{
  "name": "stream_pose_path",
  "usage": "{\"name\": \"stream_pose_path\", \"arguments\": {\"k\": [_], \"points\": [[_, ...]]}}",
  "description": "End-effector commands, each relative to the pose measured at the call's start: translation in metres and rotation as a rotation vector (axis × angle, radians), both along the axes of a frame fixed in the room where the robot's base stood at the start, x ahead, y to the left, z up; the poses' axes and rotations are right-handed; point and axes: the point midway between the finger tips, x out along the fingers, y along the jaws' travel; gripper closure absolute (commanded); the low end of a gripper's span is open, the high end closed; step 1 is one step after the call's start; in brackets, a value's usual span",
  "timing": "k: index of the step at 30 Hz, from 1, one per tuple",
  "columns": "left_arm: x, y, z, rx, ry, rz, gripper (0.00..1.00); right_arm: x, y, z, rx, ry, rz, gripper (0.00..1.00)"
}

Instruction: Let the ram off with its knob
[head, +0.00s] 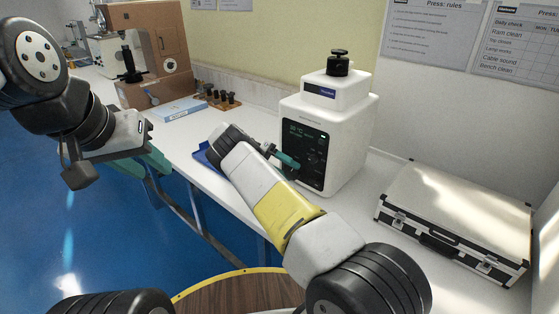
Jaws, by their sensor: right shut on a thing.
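The white press (325,140) stands on the bench at centre, with a dark display panel (303,154) on its front and a black knob (338,63) on top. My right gripper (272,150) is in front of the panel, shut on a slim teal part (286,159). How that part joins the press is hidden by the gripper and arm. The top knob is clear of both grippers. My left gripper (118,142) hangs empty-looking at the left, away from the press; its finger gap cannot be made out.
A black-and-silver case (455,222) lies to the right of the press. A blue tray (203,157) is partly behind my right arm. A blue-white booklet (180,110), a small rack (218,97) and a brown machine (150,45) stand further left. Bench between is clear.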

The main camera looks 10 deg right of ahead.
Motion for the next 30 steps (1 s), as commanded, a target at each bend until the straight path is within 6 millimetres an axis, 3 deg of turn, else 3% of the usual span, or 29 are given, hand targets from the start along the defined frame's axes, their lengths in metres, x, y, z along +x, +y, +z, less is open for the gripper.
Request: {"name": "stream_pose_path", "arguments": {"k": [19, 20, 22, 30], "points": [[0.0000, 0.0000, 0.0000, 0.000, 0.000, 0.000, 0.64, -0.0008, 0.0000, -0.0023, -0.026, 0.042, -0.002, 0.80], [0.0000, 0.0000, 0.0000, 0.000, 0.000, 0.000, 0.64, -0.0008, 0.0001, -0.0024, -0.026, 0.042, -0.002, 0.34], [0.0000, 0.0000, 0.0000, 0.000, 0.000, 0.000, 0.64, -0.0007, 0.0000, -0.0022, -0.027, 0.041, -0.001, 0.20], [0.0000, 0.0000, 0.0000, 0.000, 0.000, 0.000, 0.64, -0.0002, 0.0000, -0.0013, -0.027, 0.039, 0.000, 0.18]]}}
